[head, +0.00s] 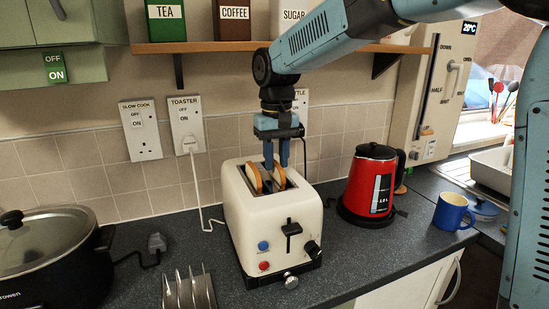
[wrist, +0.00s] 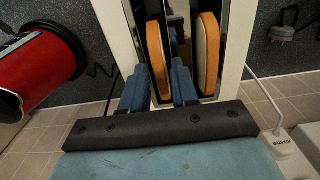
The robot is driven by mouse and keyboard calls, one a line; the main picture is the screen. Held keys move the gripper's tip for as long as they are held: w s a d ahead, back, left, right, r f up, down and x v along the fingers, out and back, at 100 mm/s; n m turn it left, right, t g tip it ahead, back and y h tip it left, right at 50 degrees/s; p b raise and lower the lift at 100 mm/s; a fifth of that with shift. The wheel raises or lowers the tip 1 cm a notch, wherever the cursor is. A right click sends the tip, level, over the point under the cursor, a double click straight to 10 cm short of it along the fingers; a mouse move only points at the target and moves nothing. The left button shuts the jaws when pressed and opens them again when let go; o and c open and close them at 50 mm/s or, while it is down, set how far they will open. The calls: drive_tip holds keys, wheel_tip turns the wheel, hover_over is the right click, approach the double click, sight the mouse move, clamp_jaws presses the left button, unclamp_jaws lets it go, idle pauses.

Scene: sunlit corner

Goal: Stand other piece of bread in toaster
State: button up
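The cream toaster (head: 270,221) stands on the dark counter, with two slots on top. One bread slice (head: 253,178) stands in its left slot; it shows on the right in the wrist view (wrist: 207,52). The other slice (head: 279,177) stands upright in the right slot, partly hidden by my fingers; in the wrist view this slice (wrist: 157,55) lies between my fingertips. My gripper (head: 276,163) points down over the right slot. Its blue fingers (wrist: 160,85) lie close along both faces of that slice, shut on it. The slice's lower part is hidden inside the slot.
A red kettle (head: 370,184) stands right of the toaster, with a blue mug (head: 453,212) beyond. A black slow cooker (head: 48,262) is at the left and a metal rack (head: 188,290) at the front. A shelf with canisters (head: 235,20) hangs above.

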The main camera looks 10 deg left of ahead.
drive_tip(key=o, duration=0.3)
wheel_tip(320, 180, up, 14)
drive_tip(key=shift+f, duration=0.15)
idle(0.5)
idle(0.4)
drive_tip(key=s+d+f+m+t, duration=0.1)
drive_tip(key=s+d+m, duration=0.15)
drive_tip(key=d, duration=0.75)
drive_tip(key=s+d+f+m+t, duration=0.1)
drive_tip(key=s+d+t, duration=0.15)
drive_tip(key=d, duration=0.75)
drive_tip(key=s+d+f+m+t, duration=0.2)
drive_tip(key=s+d+f+m, duration=0.1)
drive_tip(key=s+d+f, duration=0.7)
drive_tip(key=s+d, duration=0.3)
drive_tip(key=d, duration=0.1)
drive_tip(key=shift+d+f, duration=0.2)
drive_tip(key=shift+d, duration=0.15)
